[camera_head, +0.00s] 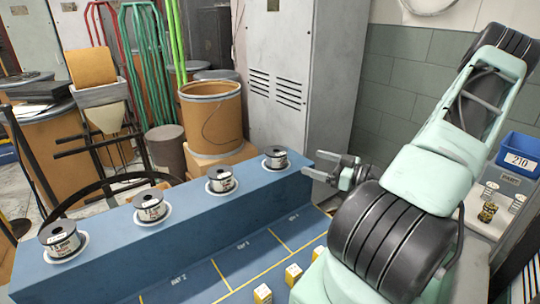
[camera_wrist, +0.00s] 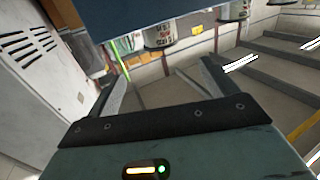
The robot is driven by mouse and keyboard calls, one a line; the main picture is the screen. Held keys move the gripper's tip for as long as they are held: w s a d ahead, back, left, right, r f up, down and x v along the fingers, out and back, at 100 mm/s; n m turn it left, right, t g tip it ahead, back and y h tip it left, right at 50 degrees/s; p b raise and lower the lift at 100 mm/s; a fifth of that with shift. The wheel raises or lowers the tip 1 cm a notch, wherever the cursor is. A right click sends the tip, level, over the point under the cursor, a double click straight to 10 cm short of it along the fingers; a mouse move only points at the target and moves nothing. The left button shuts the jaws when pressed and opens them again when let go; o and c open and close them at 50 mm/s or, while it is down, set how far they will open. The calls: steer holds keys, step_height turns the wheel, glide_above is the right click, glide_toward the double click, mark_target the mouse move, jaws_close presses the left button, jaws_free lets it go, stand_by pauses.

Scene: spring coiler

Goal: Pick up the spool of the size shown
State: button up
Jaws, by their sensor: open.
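Several spools stand in a row on the blue ledge (camera_head: 110,250), each on a white round base. They are the far left spool (camera_head: 62,240), the second (camera_head: 150,207), the third (camera_head: 221,181) and the rightmost (camera_head: 275,158). Each has a dark top and a printed label too small to read. My gripper (camera_head: 314,165) is open and empty, just right of the rightmost spool and apart from it. In the wrist view my open gripper (camera_wrist: 164,76) has nothing between its fingers.
A lower blue surface with yellow-lined bays (camera_head: 215,285) and small yellow blocks (camera_head: 293,274) lies in front of the ledge. A grey cabinet (camera_head: 300,70) and a brown drum (camera_head: 211,120) stand behind. A blue bin (camera_head: 520,152) marked 210 is at right.

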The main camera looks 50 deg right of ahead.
mark_target(286, 154)
steer(key=w+p, duration=0.1)
steer(key=w, duration=0.2)
steer(key=w+a+p, duration=0.1)
steer(key=w, duration=0.3)
steer(key=w+a+p, duration=0.1)
steer(key=w, duration=0.3)
steer(key=shift+w, duration=0.15)
steer(key=shift+w+a+f+p, duration=0.15)
steer(key=shift+w+p, duration=0.3)
steer(key=shift+w, duration=0.65)
steer(key=shift+w+a+f+p, duration=0.15)
steer(key=shift+w+p, duration=0.3)
steer(key=shift+w, duration=0.6)
steer(key=shift+r, duration=0.15)
steer(key=c, duration=1.3)
